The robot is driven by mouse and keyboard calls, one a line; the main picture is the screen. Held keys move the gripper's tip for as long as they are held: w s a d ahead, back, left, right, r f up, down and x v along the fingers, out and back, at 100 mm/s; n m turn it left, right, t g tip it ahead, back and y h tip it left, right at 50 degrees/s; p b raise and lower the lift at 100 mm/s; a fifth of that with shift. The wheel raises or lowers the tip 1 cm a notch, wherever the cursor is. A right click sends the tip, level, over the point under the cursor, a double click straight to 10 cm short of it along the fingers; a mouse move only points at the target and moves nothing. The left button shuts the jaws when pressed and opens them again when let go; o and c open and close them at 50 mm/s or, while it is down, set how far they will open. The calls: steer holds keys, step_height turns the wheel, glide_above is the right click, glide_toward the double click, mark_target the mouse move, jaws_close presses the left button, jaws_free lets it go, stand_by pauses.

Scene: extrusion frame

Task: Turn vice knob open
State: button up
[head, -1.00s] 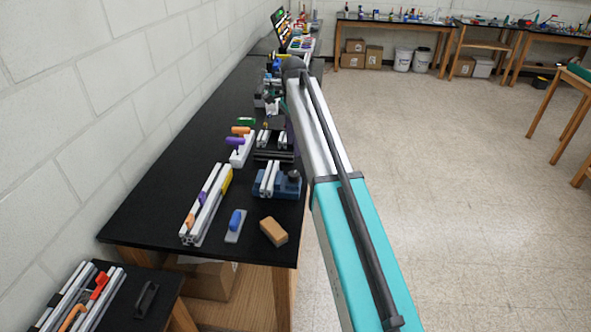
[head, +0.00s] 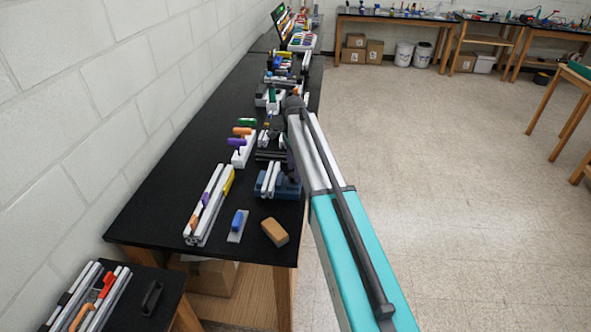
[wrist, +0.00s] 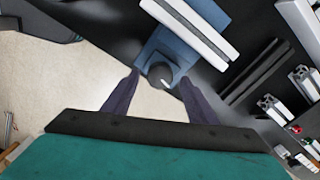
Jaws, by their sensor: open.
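The blue vice (wrist: 180,48) fills the upper middle of the wrist view, with silver extrusion bars (wrist: 190,27) lying across it. Its dark round knob (wrist: 161,75) has a small light mark on it. My gripper (wrist: 160,78) is open, with one dark finger on each side of the knob. The fingertips look close to the knob, but I cannot tell whether they touch it. In the head view the vice (head: 284,190) sits near the right edge of the black bench, and my arm hides much of the gripper and knob.
The black bench (head: 160,200) also holds long extrusion bars (head: 208,205), a blue-handled tool (head: 238,222) and a brown block (head: 275,232) near the vice. A second dark fixture (head: 268,155) stands just behind the vice. Open floor (head: 450,200) lies to the right.

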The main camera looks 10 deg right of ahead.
steer(key=shift+f, duration=0.8)
steer(key=c, duration=1.1)
steer(key=shift+o, duration=0.2)
steer(key=shift+d, duration=0.15)
